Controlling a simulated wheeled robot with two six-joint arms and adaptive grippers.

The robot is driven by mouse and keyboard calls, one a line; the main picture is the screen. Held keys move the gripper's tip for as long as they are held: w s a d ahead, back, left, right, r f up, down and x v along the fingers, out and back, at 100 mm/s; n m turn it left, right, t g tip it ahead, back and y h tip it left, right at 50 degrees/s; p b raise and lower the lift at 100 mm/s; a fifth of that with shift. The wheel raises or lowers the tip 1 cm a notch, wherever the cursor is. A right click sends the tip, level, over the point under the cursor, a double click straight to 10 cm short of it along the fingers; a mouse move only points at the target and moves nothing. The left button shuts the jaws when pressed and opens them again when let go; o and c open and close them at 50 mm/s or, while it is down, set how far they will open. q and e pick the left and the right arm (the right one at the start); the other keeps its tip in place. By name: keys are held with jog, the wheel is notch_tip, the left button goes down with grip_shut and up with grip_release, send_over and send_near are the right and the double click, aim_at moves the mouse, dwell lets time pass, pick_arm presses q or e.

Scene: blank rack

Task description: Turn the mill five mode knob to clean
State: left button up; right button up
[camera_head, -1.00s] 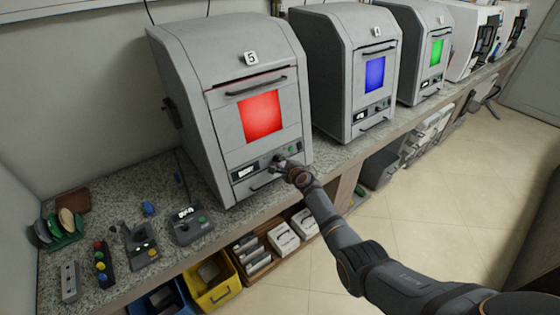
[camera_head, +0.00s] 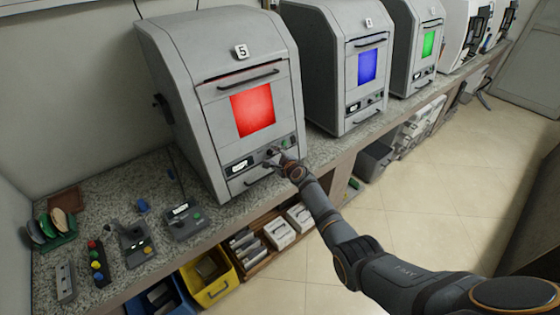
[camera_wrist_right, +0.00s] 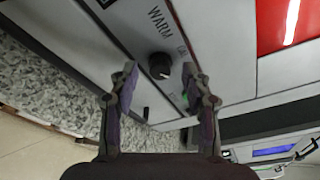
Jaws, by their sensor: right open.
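Mill five (camera_head: 219,88) is the grey cabinet with the "5" plate and a lit red window, at the centre left in the head view. Its black mode knob (camera_wrist_right: 159,66) is on the front panel, with a light pointer mark and the word "WARM" (camera_wrist_right: 160,22) printed beside it. My right gripper (camera_head: 279,156) is at the panel's right part. In the right wrist view it is open (camera_wrist_right: 160,78), one finger on each side of the knob, with gaps visible. In the head view the gripper covers much of the knob. My left gripper is out of view.
A display strip (camera_head: 240,164) and a lower handle are on the same panel. Mill four (camera_head: 338,60) with a blue window stands to the right. Small control boxes (camera_head: 184,222) lie on the speckled counter at left. Bins (camera_head: 208,278) sit below. The floor at right is clear.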

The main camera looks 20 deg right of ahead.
jog(key=v, duration=1.1)
jog(key=shift+s, duration=0.3)
jog(key=s+d+f+n+g+h, duration=0.1)
jog(key=s+f+n+g, duration=0.15)
jog(key=s+f, duration=0.6)
jog(key=s+d+f+n+g, duration=0.15)
jog(key=s+f+n, duration=0.3)
jog(key=f, duration=0.75)
jog(key=s+d+f+n+g+h, duration=0.1)
jog(key=s+f+n+g, duration=0.15)
jog(key=s+f, duration=0.65)
jog(key=s+f+n+g, duration=0.2)
jog(key=s+f+n, duration=0.2)
jog(key=s, duration=0.7)
jog(key=s+f+n+g, duration=0.2)
jog(key=s+f+n, duration=0.2)
jog(key=s+f, duration=0.3)
jog(key=s+f+n+g+h, duration=0.1)
jog(key=s+f+n, duration=0.3)
jog(key=s, duration=1.1)
notch_tip(320, 180, down, 2)
jog(key=shift+s+d+n+g, duration=0.15)
jog(key=shift+d+n+g, duration=0.2)
jog(key=shift+d+g, duration=0.25)
jog(key=shift+a, duration=0.1)
